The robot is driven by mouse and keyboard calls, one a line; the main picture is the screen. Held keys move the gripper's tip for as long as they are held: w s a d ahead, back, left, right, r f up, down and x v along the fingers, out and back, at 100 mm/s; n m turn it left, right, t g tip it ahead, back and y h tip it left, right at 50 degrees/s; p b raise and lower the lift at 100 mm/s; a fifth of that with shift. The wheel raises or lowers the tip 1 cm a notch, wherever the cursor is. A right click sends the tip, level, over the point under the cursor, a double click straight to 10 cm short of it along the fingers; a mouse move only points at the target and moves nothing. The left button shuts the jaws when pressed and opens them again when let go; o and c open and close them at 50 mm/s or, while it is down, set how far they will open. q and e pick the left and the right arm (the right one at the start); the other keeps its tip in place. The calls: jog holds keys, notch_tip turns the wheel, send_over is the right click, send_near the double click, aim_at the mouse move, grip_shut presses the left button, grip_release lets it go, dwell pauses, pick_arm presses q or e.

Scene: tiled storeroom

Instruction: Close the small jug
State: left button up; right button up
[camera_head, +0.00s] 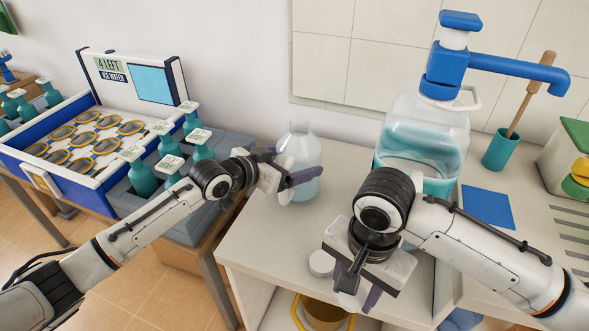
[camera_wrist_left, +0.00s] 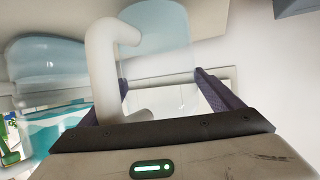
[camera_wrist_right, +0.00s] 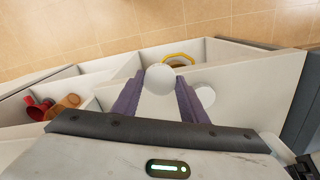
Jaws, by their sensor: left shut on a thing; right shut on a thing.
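The small jug (camera_head: 300,150) is clear, with bluish liquid low inside, and is upright near the back left of the white counter. I see no cap on its mouth. My left gripper (camera_head: 292,178) is shut on it; the left wrist view shows its clear body (camera_wrist_left: 160,50) and white handle (camera_wrist_left: 103,65) by the fingers. I cannot tell if it touches the counter. My right gripper (camera_head: 358,292) is shut on a small white round cap (camera_wrist_right: 160,78), over the counter's front edge. A second white round cap (camera_head: 321,263) lies on the counter beside that gripper.
A large clear jug (camera_head: 425,130) with a blue pump (camera_head: 446,65) stands right of the small jug. A teal cup with a wooden stick (camera_head: 502,150) and a blue mat (camera_head: 488,206) are at right. Teal bottles (camera_head: 142,178) and a blue-white game box (camera_head: 60,180) are at left.

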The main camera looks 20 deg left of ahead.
aim_at(292, 133)
pick_arm(q)
notch_tip(292, 133, up, 8)
jog(key=shift+r, duration=0.15)
pick_arm(e)
jog(key=shift+r, duration=0.25)
dwell(0.3)
